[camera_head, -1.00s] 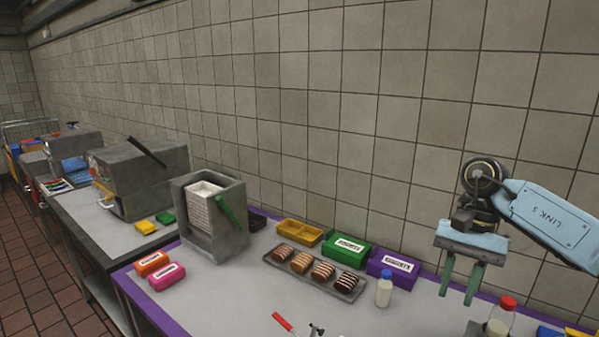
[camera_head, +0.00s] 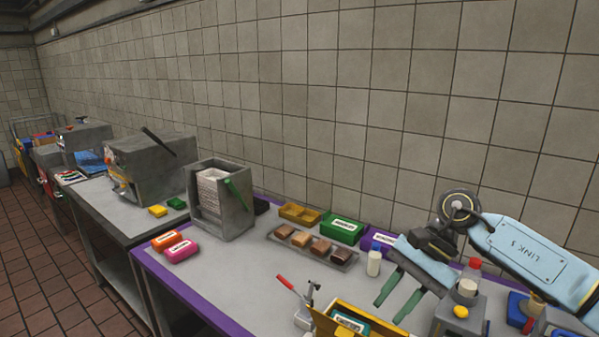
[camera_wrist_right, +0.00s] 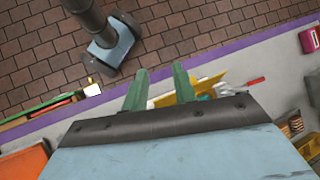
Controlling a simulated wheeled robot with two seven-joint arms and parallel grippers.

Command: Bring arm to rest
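My right gripper (camera_head: 398,298) hangs over the right part of the purple-edged table (camera_head: 232,268) in the head view, its two green fingers apart with nothing between them. In the right wrist view its fingers (camera_wrist_right: 158,92) also stand apart, with a yellow box (camera_wrist_right: 190,90) visible beyond them. My right arm is bent, its blue link reaching to the right edge of the head view. My left gripper does not show in either view.
A tray of brown bars (camera_head: 312,245), a white bottle (camera_head: 374,263), a red-capped bottle (camera_head: 468,285) and a yellow box (camera_head: 328,322) crowd the table near the right gripper. A grey dispenser (camera_head: 237,212) stands left.

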